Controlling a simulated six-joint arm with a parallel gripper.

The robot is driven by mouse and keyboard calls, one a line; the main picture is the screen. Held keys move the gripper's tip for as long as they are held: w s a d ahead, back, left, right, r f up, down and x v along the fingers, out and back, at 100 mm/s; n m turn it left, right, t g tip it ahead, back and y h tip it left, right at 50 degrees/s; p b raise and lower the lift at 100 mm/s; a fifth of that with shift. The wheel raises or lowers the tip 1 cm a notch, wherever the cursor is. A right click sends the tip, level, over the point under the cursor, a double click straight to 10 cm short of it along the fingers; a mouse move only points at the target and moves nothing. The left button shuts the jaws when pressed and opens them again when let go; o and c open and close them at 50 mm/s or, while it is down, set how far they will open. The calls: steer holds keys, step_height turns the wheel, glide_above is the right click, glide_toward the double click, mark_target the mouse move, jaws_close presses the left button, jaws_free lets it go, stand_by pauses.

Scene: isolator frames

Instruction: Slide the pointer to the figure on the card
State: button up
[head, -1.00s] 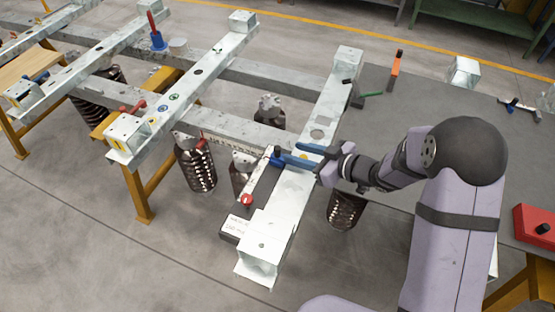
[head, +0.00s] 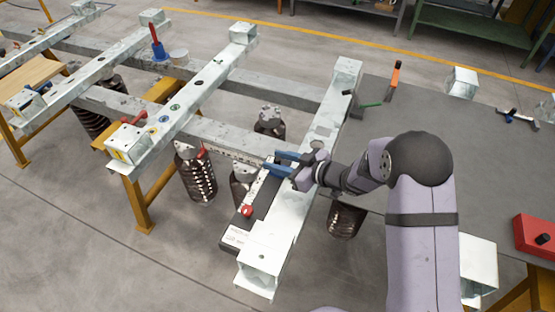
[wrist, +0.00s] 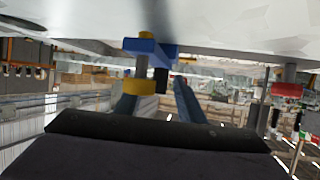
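A white graduated strip (head: 259,190) runs along the near beam's left side, with a red knob (head: 246,211) at its near end. A white card (head: 235,238) lies by that end on a dark block; its print is too small to read. A blue piece on a yellow-collared post, perhaps the pointer, shows in the wrist view (wrist: 152,47), with a dark pin below it. My gripper (head: 270,161) is at the strip's far end, its blue fingers apart. In the wrist view the fingers (wrist: 160,88) stand either side of the pin; contact cannot be told.
The pale metal beam (head: 283,222) lies under my gripper. A grey tabletop (head: 445,110) holds an orange-handled tool (head: 395,75) and a red box (head: 538,233). Dark ribbed cylinders (head: 197,175) hang below the frame. The floor is clear at the lower left.

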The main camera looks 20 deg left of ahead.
jaws_close()
steer(key=shift+r, duration=0.1)
steer(key=shift+w, duration=0.1)
jaws_free()
stand_by(0.3)
steer(key=shift+v, duration=3.6)
